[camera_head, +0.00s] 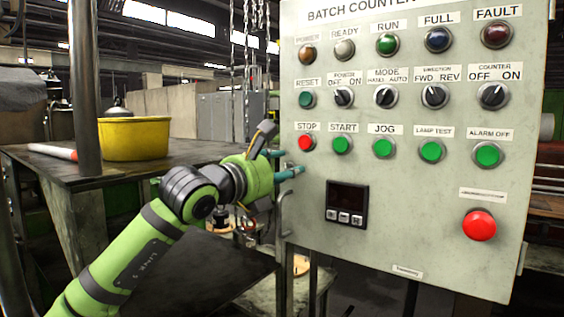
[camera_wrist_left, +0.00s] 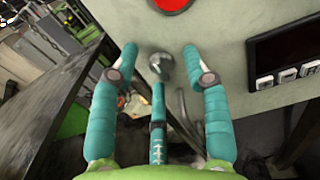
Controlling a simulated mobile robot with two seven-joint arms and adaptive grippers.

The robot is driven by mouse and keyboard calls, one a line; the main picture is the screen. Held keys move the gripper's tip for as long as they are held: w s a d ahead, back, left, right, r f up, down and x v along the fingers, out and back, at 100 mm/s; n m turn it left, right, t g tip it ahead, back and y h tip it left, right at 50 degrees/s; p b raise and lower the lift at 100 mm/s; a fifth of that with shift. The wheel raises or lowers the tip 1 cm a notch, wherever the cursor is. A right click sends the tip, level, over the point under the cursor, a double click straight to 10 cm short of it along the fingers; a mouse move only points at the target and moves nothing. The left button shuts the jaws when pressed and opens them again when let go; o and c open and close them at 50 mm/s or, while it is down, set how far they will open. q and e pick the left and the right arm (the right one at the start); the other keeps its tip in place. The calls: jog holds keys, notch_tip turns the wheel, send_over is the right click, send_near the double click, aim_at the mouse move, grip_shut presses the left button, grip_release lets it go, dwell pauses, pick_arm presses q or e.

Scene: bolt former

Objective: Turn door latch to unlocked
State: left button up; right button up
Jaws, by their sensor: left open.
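The grey control cabinet door (camera_head: 400,220) fills the right of the head view. A round metal knob, which looks like the door latch (camera_wrist_left: 160,66), sits on the panel near its left edge in the wrist view. My left gripper (camera_head: 288,163) reaches the cabinet's left edge, just below the red stop button. In the wrist view my left gripper (camera_wrist_left: 160,50) is open, with teal fingers on either side of the latch and another finger below it. I cannot tell whether any finger touches it. In the head view the gripper hides the latch. My right gripper is not in view.
A curved metal handle (camera_head: 284,213) is on the cabinet edge below my gripper. The stop button (camera_head: 306,143) is close above. A red emergency button (camera_head: 480,225) is at lower right. A dark table (camera_head: 60,165) with a yellow bowl (camera_head: 133,139) stands at left.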

pick_arm(q)
jog(key=shift+w, duration=0.1)
jog(key=shift+c, duration=0.4)
grip_shut()
